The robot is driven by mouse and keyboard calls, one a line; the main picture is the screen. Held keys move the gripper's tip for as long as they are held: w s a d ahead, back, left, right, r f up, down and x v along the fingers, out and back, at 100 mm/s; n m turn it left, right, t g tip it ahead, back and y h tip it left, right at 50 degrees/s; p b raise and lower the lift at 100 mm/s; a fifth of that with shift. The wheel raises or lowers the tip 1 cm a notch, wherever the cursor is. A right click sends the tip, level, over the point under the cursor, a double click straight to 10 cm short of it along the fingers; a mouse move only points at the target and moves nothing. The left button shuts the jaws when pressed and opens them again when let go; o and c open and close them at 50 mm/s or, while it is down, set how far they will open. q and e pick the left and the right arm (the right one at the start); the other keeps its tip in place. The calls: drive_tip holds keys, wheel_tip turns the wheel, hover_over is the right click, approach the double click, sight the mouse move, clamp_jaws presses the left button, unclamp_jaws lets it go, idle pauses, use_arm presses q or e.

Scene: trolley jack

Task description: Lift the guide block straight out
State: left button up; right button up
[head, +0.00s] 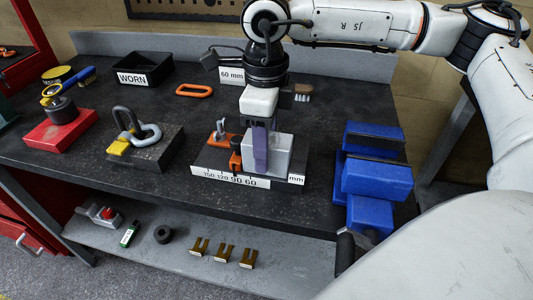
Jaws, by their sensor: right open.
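A pale grey block (278,155), which looks like the guide block, stands upright on a dark base plate with a white mm scale strip (230,178) along its front. My right gripper (261,160) points straight down from above at the block's left part. A purple-grey finger reaches down in front of the block; the other finger is hidden or cannot be made out. The gripper is open, and I cannot tell whether it touches the block. Orange clamp-like parts (235,158) stand just left of the block. My left gripper is not in view.
A blue vise (375,180) stands to the right. A grey shackle on a dark block (145,145), a red block (60,130) and a black WORN bin (143,68) are to the left. An orange ring (194,90) lies behind. A lower shelf (180,262) holds small parts.

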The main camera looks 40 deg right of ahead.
drive_tip(key=c, duration=0.9)
drive_tip(key=shift+r, duration=0.1)
drive_tip(key=shift+c, duration=0.7)
drive_tip(key=shift+r+p, duration=0.7)
drive_tip(key=shift+r, duration=0.35)
drive_tip(key=shift+r+p, duration=1.45)
drive_tip(key=shift+r, duration=0.9)
drive_tip(key=shift+r+p, duration=0.8)
drive_tip(key=shift+r, duration=0.55)
